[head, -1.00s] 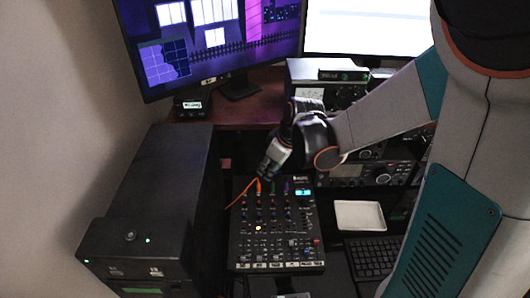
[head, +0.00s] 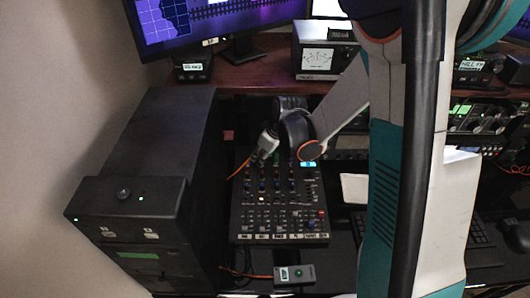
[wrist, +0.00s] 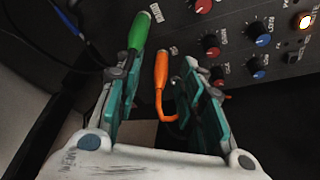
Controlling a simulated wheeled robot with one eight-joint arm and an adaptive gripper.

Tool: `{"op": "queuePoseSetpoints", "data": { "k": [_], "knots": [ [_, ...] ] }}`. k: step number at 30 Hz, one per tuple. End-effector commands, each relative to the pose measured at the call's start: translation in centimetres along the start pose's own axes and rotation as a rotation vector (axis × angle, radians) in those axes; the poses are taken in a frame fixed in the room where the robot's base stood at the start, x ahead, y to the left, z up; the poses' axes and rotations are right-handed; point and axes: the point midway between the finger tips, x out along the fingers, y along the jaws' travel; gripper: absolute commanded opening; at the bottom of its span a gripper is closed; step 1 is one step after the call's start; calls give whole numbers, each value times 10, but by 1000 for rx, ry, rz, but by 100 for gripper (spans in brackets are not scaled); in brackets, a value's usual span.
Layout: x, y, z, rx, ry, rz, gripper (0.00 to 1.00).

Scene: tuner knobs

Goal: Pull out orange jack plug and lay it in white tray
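The orange jack plug (wrist: 162,70) sits upright in the black mixer panel (wrist: 190,18), with its orange cable bending below it. In the wrist view my gripper (wrist: 161,62) is open, with one teal-padded finger on each side of the orange plug and a gap to both. A green plug (wrist: 138,30) stands just left, close to the left finger's tip. In the head view my gripper (head: 263,152) is over the mixer's top left and hides the plugs; an orange cable (head: 239,169) shows beside it. The white tray (head: 354,188) is right of the mixer, partly hidden by my arm.
Red and blue knobs (wrist: 210,42) are close to the right finger. A black rack box (head: 150,150) stands left of the mixer (head: 278,222). A small grey box (head: 293,274) with an orange cable lies in front. A keyboard is at the right.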

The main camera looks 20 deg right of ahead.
Motion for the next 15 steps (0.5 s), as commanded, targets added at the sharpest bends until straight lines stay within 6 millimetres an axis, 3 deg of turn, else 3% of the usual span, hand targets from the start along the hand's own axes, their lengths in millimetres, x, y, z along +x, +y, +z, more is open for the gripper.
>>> {"op": "queuePoseSetpoints", "data": {
  "k": [8, 12, 15],
  "knots": [
    [1, 0, 0, 0, 0, 0, 36],
    [1, 0, 0, 0, 0, 0, 4],
    [1, 0, 0, 0, 0, 0, 0]
  ]
}}
